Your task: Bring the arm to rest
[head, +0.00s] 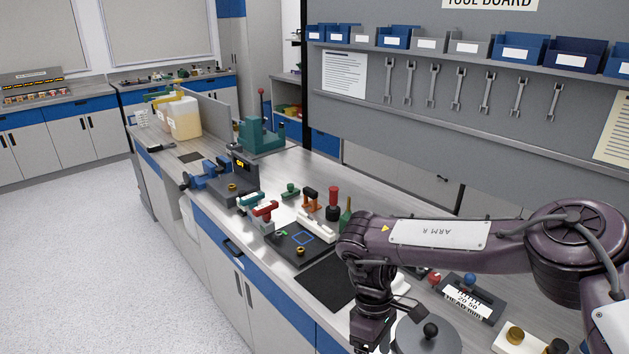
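My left arm and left gripper are not in view.
A black mat (327,277), toggle clamps (265,212), a blue vise (207,173) and a green press (261,136) stand farther left. The floor (90,260) is clear.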

